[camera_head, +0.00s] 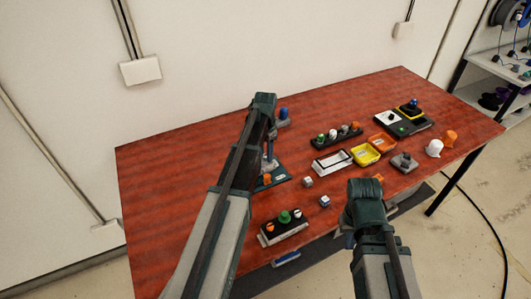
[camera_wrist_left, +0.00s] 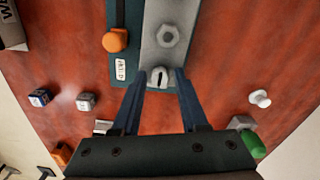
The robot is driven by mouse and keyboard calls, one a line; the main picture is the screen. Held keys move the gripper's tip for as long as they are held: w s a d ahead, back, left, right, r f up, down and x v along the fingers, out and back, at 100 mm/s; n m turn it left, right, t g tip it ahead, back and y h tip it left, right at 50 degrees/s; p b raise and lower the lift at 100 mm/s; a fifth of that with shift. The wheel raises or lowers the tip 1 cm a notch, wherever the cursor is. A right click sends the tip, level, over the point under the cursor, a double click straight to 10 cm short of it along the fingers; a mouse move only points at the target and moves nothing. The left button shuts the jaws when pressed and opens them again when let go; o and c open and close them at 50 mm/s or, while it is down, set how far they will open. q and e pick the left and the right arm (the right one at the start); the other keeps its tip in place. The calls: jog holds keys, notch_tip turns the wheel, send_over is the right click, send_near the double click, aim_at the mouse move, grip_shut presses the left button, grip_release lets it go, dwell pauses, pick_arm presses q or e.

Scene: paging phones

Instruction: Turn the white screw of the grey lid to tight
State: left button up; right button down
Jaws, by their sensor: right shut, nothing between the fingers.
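The grey lid (camera_wrist_left: 152,12) is a narrow strip on a dark teal plate (camera_wrist_left: 122,68) in the left wrist view, with a grey hex piece (camera_wrist_left: 168,35) on it. A pale slotted screw head (camera_wrist_left: 160,77) sits at its near end, its dark slot roughly upright in the picture. My left gripper (camera_wrist_left: 160,84) is open, with one finger on each side of this head; I cannot tell whether they touch it. In the head view my left arm partly hides the plate (camera_head: 282,179). My right gripper (camera_head: 362,190) is shut and empty above the table's front part.
An orange knob (camera_wrist_left: 115,40) stands on the plate beside the lid. A black panel with knobs (camera_head: 284,225) stands near the front. Yellow (camera_head: 366,154) and orange trays stand to the right.

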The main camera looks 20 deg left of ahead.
aim_at(265, 155)
pick_arm(q)
jog(key=shift+o, duration=0.7)
jog(key=shift+r, duration=0.1)
notch_tip(265, 155, up, 14)
jog(key=p, duration=1.4)
jog(key=shift+f, duration=0.2)
jog(key=s+d+f+b, duration=0.4)
jog(key=s+d, duration=0.8)
jog(key=s+d+f+n+y+b, duration=0.1)
jog(key=s+d+f+b, duration=0.3)
jog(key=s+d, duration=0.7)
jog(key=shift+s+d+n, duration=0.3)
jog(key=shift+s+d, duration=0.1)
jog(key=shift+s, duration=0.1)
jog(key=shift+f, duration=0.1)
